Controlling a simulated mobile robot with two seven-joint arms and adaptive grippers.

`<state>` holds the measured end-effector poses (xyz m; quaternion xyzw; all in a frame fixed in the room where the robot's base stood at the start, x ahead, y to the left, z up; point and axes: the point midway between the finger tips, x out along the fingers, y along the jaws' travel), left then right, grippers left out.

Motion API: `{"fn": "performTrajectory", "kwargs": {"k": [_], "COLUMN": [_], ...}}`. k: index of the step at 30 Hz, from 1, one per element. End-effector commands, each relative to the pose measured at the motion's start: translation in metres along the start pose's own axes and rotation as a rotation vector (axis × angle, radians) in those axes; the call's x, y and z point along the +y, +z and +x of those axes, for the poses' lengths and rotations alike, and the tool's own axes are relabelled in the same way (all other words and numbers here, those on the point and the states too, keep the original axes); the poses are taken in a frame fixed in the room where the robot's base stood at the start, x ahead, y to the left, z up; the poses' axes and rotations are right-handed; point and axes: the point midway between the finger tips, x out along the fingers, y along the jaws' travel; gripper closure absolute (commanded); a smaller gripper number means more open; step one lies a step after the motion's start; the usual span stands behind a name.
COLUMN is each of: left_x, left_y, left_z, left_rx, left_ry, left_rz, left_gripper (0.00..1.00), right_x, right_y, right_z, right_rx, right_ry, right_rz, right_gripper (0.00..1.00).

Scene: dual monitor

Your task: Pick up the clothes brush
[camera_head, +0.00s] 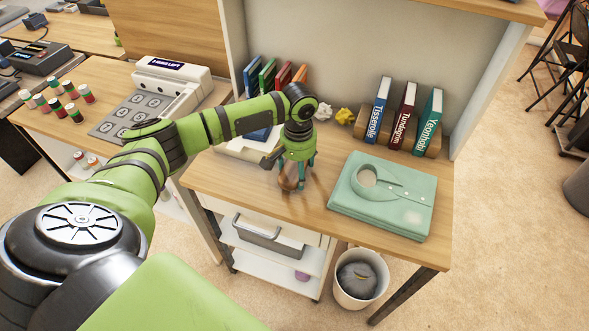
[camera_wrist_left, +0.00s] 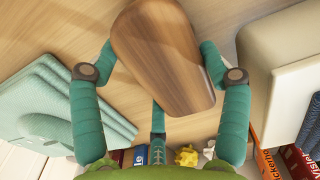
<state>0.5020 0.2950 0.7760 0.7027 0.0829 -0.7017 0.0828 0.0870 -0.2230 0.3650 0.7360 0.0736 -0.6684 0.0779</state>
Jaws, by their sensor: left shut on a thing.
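The clothes brush, a smooth brown wooden body, fills the upper middle of the left wrist view (camera_wrist_left: 165,55). In the head view only a small brown part of it shows between the fingers of my left gripper (camera_head: 295,178), low over the wooden desk (camera_head: 330,240). In the left wrist view the teal fingers of my left gripper (camera_wrist_left: 155,68) stand around the brush and are shut on it. Its bristles are hidden, and I cannot tell whether it is clear of the desk. My right gripper is not in view.
A folded green shirt (camera_head: 385,200) lies right of the gripper. Books (camera_head: 405,120) stand behind, near crumpled yellow paper (camera_head: 345,116). A white device (camera_head: 245,148) is at left behind my arm. A waste bin (camera_head: 352,290) stands below the front edge.

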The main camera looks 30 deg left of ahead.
Motion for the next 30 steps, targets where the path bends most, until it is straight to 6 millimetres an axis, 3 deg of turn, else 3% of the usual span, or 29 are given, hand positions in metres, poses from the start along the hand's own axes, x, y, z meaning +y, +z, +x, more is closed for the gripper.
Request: {"fn": "performTrajectory", "kwargs": {"k": [8, 14, 24, 30], "left_x": [0.000, 0.000, 0.045, 0.063], "left_y": [0.000, -0.001, 0.060, 0.084], "left_z": [-0.010, -0.040, -0.086, -0.103], "left_rx": [0.001, 0.004, 0.002, 0.000], "left_ry": [0.000, 0.001, 0.002, 0.001], "left_rz": [0.000, 0.000, 0.007, 0.002], "left_gripper": [0.64, 0.65, 0.65, 0.65], "right_x": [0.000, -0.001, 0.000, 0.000], "right_y": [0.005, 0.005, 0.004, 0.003], "right_z": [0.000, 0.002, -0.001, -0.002], "right_rx": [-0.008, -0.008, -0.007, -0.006], "right_ry": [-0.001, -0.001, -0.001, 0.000], "right_rz": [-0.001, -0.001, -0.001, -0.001], "right_gripper": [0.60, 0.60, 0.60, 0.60]}}
